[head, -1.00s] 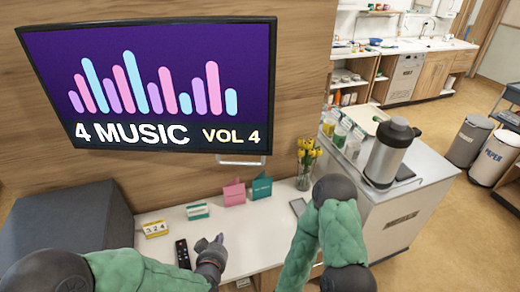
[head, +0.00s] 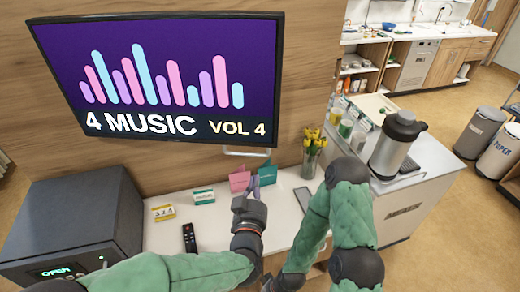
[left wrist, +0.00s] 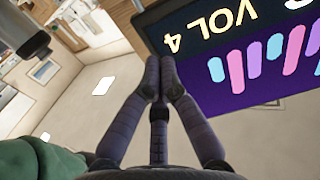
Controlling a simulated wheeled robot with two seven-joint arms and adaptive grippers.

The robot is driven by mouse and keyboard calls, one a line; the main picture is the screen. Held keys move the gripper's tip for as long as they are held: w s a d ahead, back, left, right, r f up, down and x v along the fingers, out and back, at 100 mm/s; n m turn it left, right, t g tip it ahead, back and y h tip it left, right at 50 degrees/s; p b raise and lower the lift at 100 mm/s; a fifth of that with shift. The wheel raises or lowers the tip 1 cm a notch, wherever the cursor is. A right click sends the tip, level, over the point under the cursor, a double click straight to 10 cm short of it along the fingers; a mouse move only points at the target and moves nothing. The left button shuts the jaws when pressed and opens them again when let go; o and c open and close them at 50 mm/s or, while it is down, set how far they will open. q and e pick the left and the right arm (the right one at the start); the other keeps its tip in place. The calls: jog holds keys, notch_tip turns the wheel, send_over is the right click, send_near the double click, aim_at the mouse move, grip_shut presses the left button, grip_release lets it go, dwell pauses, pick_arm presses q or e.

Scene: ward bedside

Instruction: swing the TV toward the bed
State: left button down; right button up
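The TV (head: 165,82) hangs on the wood wall at the left, its lit purple screen reading "4 MUSIC VOL 4". A pale bar handle (head: 247,151) sits under its lower right corner. In the left wrist view the TV (left wrist: 245,70) fills the upper right. My left gripper (head: 252,188) is below the handle and apart from it, over the shelf. In the left wrist view its fingertips (left wrist: 159,80) meet with nothing seen between them. My right arm comes in at the lower right; its fingers are not visible.
The white shelf (head: 215,235) holds a remote (head: 189,238), small cards, a phone (head: 304,200) and a vase of yellow tulips (head: 313,150). A grey safe (head: 70,225) stands left. A cart (head: 435,165) with a steel flask (head: 397,145) stands right.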

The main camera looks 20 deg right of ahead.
aim_at(261, 144)
pick_arm(q)
jog(key=x, duration=1.4)
jog(key=shift+p, duration=0.3)
pick_arm(e)
jog(key=shift+r, duration=0.3)
